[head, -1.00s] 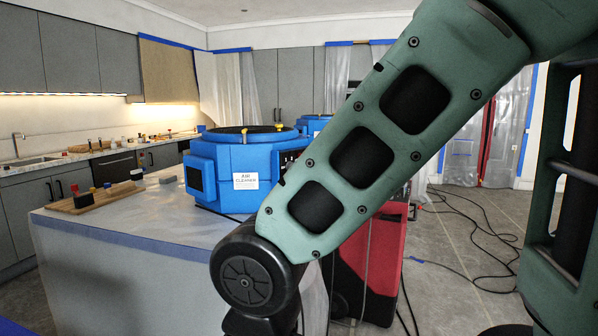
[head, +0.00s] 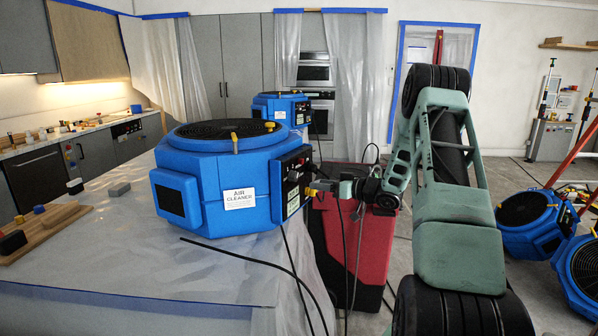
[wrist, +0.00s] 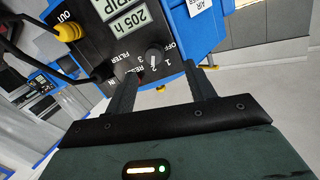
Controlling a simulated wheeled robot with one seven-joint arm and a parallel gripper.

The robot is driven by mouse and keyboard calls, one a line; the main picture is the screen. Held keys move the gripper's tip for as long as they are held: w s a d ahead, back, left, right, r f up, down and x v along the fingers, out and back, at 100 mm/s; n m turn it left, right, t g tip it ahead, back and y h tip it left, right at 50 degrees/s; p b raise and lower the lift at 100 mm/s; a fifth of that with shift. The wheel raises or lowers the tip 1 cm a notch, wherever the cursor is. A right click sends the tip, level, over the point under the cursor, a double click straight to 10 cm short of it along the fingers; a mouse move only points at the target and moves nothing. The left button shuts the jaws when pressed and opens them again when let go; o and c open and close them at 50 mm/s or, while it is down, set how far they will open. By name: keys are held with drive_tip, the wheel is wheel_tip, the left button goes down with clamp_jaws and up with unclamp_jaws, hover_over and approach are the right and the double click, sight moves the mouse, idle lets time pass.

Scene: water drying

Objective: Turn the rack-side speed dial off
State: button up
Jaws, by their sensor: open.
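A blue air cleaner (head: 225,175) stands on the covered island in the head view. Its dark control panel (head: 292,182) faces right, toward my gripper (head: 328,187). In the wrist view, the panel (wrist: 110,45) shows a "205 h" display and a round black speed dial (wrist: 153,57) marked OFF, 1 and 2. Its white pointer mark appears to be away from OFF, near the numbers. My gripper (wrist: 160,74) is open, with one finger on each side of the dial's area. Contact with the dial cannot be told.
A second blue air cleaner (head: 280,108) stands behind the first. A red machine (head: 350,240) is beside the island below my arm, with black hoses hanging nearby. A yellow fitting (wrist: 68,32) sticks out of the panel. Blue fans (head: 525,222) are on the floor at right.

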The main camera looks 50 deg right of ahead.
drive_tip(key=t, duration=0.1)
approach(297, 178)
drive_tip(key=shift+y, duration=0.4)
drive_tip(key=p+x, duration=0.7)
drive_tip(key=x, duration=0.2)
drive_tip(key=shift+d, duration=0.15)
drive_tip(key=c, duration=1)
